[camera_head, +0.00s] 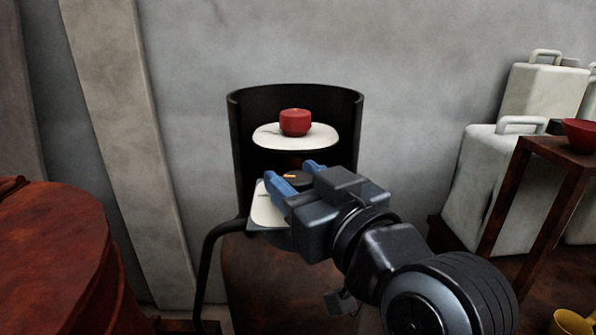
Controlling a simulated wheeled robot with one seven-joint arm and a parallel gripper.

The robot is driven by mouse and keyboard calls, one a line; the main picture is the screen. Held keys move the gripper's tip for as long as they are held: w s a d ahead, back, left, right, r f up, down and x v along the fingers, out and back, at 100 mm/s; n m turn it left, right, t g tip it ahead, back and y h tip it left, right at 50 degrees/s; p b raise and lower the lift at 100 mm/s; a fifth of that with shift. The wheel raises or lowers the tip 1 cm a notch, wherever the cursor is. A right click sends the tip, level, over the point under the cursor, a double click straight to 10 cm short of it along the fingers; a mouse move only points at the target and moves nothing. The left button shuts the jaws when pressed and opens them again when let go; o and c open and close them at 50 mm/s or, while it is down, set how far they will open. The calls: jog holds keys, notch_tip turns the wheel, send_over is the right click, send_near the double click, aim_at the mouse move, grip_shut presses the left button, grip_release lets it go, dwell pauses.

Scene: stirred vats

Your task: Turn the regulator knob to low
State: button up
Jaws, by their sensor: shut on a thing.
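A dark round knob (296,180) with an orange pointer mark sits over a lower white plate (262,207), which is partly hidden by my gripper. My gripper (297,177) has its blue fingers on either side of this dark knob and is shut on it. The orange mark shows between the fingers and points roughly left. A red knob (295,123) sits on an upper white plate (270,139) behind and above, clear of the fingers. Any lettering on the plates is too small to read, so I cannot tell which setting the dark knob is at.
A curved black shroud (240,160) stands around both plates. A black bent pipe (206,262) runs down at its left. A large rusty red vat (60,265) is at left. White canisters (490,165) and a rusty stand (560,150) with a red bowl (582,134) are at right.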

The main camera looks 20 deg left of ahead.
jog(key=m+t+h+p, duration=0.2)
jog(key=t+p, duration=0.1)
jog(key=shift+s+a+r+m+h, duration=0.1)
jog(key=shift+s+a+m+h, duration=0.05)
jog(key=shift+m+h, duration=0.2)
jog(key=m+t+h, duration=0.1)
jog(key=h, duration=0.1)
jog(key=m+t+h, duration=0.1)
jog(key=shift+f+m+h, duration=0.2)
jog(key=shift+m+h, duration=0.15)
jog(key=m+t+h+b, duration=0.1)
jog(key=h, duration=0.1)
jog(key=m+t+h+b, duration=0.1)
jog(key=m+h+b, duration=0.1)
jog(key=shift+f+h, duration=0.2)
jog(key=shift+h, duration=0.2)
jog(key=m+h+b, duration=0.3)
jog(key=h, duration=0.1)
jog(key=m+g+h+b, duration=0.1)
jog(key=m+h+b, duration=0.1)
jog(key=h, duration=0.2)
jog(key=m+g+h+b, duration=0.1)
jog(key=m+h+b, duration=0.1)
jog(key=m+h, duration=0.1)
jog(key=shift+r+h+b, duration=0.15)
jog(key=shift+h+b, duration=0.2)
jog(key=shift+h, duration=0.35)
jog(key=shift+m, duration=0.3)
